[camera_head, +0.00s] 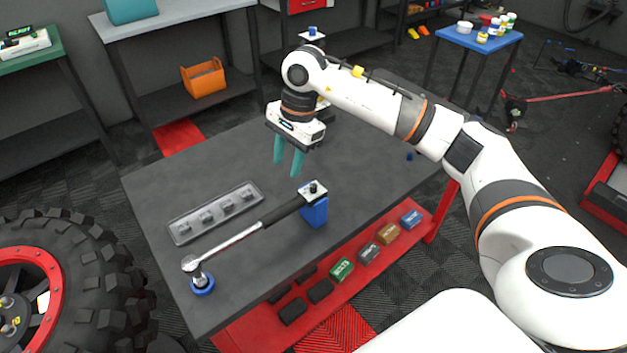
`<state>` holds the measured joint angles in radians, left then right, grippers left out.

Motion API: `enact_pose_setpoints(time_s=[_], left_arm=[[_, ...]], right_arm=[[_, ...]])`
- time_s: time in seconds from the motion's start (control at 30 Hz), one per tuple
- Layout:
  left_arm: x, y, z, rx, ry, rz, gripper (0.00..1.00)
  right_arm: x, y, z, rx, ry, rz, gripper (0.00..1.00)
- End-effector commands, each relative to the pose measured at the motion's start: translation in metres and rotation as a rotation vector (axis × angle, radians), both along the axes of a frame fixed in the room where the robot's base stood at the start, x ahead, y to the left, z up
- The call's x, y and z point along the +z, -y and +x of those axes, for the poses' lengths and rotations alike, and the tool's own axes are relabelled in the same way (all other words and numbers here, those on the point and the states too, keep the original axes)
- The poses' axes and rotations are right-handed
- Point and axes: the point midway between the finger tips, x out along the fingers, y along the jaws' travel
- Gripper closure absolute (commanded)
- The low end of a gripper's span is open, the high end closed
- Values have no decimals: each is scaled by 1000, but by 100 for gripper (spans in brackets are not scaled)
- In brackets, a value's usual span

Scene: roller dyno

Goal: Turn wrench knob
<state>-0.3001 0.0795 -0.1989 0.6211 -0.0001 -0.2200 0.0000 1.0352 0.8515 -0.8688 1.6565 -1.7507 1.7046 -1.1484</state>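A torque wrench (235,237) lies across the dark table, with a silver shaft and a black handle. Its head rests on a round blue stand (202,284) at the left, and its handle end rests on a blue block (315,213). A small dark knob (313,187) shows at the handle end. My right gripper (288,165) points down above the table, behind and a little left of the knob, apart from it. Its two teal fingers are spread with nothing between them. My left gripper is not in view.
A grey tray (178,232) with several sockets lies on the table (150,190) behind the wrench. A red lower shelf (262,325) holds several small boxes. A large tyre (105,240) stands at the left. The table behind the gripper is mostly clear.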

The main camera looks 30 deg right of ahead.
Motion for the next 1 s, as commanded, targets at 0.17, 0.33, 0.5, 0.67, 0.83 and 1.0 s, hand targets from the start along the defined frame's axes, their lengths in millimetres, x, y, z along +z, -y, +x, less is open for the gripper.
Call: enact_pose_setpoints(time_s=[0.17,0.33,0.5,0.67,0.83,1.0], left_arm=[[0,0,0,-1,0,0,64],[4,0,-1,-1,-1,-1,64],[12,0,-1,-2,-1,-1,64],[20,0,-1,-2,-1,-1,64],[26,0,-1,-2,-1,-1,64],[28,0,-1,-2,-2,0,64]], right_arm=[[18,54,-2,-6,-35,-198,61],[9,61,-4,-7,-48,-222,61],[-21,60,-5,-6,-50,-220,61],[-54,60,-5,-7,-49,-220,61],[-81,59,-5,-6,-47,-217,61],[-96,59,-4,-7,-44,-217,61]])
